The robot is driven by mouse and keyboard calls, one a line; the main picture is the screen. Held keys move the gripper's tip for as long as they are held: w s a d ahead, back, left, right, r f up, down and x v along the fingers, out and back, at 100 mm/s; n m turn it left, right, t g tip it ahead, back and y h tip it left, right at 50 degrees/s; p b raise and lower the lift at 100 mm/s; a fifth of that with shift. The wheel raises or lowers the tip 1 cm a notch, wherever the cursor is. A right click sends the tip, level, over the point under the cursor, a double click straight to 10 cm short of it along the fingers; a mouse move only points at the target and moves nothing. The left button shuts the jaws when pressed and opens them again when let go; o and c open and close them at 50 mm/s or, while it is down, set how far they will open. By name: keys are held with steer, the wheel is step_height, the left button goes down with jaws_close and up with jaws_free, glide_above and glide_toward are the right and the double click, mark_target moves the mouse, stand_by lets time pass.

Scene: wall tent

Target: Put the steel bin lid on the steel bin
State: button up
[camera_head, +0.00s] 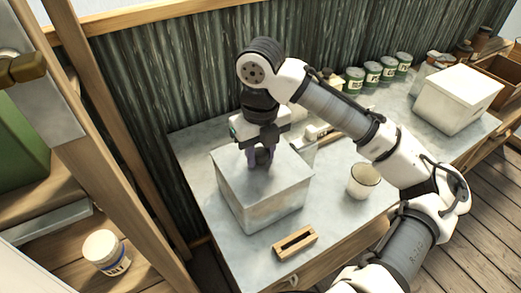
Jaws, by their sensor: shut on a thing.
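The steel bin (262,207) is a pale grey, square box standing on the worktop at its left end. A flat square top, which appears to be the steel bin lid (287,166), covers the bin's opening. My gripper (262,164) points straight down over the middle of this top. It is shut on the lid, apparently at a small dark knob in its centre. I cannot tell from this view whether the lid rests fully on the rim or is slightly above it.
A white enamel mug (363,181) stands right of the bin, under my arm. A slotted wooden block (295,243) lies in front. Several green tins (372,72) line the back wall. A white lidded box (457,98) stands far right. A wooden post (110,130) rises at left.

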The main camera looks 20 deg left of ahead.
steer(key=o, duration=1.1)
steer(key=shift+r, duration=0.1)
step_height(320, 180, up, 14)
steer(key=shift+f, duration=0.15)
